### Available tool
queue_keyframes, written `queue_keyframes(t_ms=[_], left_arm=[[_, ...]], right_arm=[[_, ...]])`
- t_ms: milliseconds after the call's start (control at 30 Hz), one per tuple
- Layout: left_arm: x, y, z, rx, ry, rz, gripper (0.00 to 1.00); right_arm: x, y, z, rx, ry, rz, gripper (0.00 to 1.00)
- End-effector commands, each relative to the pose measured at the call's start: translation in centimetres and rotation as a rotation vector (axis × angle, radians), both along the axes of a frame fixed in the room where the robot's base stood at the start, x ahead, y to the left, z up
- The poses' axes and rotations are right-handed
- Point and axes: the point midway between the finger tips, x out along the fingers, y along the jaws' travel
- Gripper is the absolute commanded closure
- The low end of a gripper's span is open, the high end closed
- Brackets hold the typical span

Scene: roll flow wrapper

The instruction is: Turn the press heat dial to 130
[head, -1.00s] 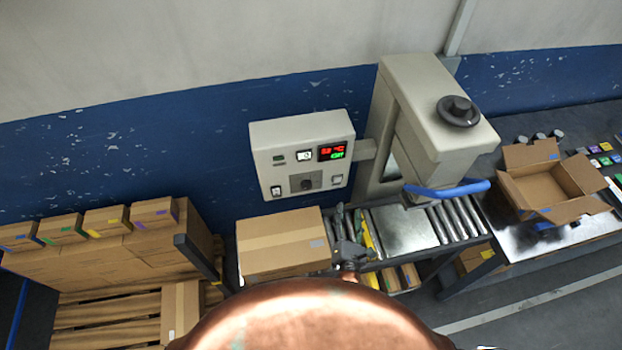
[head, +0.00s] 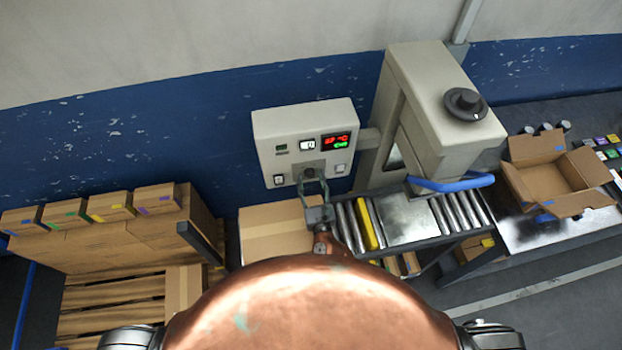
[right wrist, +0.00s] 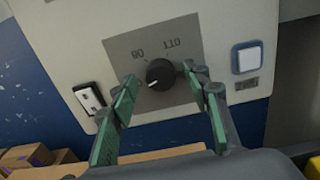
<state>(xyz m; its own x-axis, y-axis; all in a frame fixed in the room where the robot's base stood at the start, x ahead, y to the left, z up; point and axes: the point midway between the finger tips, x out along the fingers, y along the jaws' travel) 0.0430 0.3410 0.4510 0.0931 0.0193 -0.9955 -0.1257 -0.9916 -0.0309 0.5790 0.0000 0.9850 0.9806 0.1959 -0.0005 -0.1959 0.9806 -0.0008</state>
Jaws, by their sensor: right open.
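The press heat dial (right wrist: 160,74) is a round black knob on a grey plate in the right wrist view, with a white mark toward its lower left. The dial sits low in the middle of the pale control box (head: 277,129) in the head view, partly behind the fingers. My right gripper (head: 314,180) is open in front of it. In the right wrist view its green-padded fingers (right wrist: 160,84) stand either side of the dial, apparently without gripping it. My left gripper is not in view.
The box has a red and green display (head: 336,142) and a white button (right wrist: 246,58) and rocker switch (right wrist: 89,98) flanking the dial. The press (head: 437,105) with a blue handle (head: 452,184) stands to the right. A closed carton (head: 270,233) lies below, beside the rollers.

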Motion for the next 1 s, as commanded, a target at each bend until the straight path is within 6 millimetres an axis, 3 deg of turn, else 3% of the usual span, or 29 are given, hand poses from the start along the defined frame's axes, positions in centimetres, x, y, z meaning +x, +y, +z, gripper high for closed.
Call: queue_keyframes(t_ms=[267, 867, 1000], left_arm=[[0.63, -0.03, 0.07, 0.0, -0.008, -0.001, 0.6], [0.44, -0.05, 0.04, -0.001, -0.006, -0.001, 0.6], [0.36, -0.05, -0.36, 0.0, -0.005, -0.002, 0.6]], right_arm=[[0.18, 0.0, -0.03, 0.001, 0.0, -0.001, 0.56], [0.17, -0.02, -0.02, 0.001, 0.0, -0.001, 0.97], [0.16, 0.0, -0.14, 0.023, 0.004, 0.0, 0.98]])
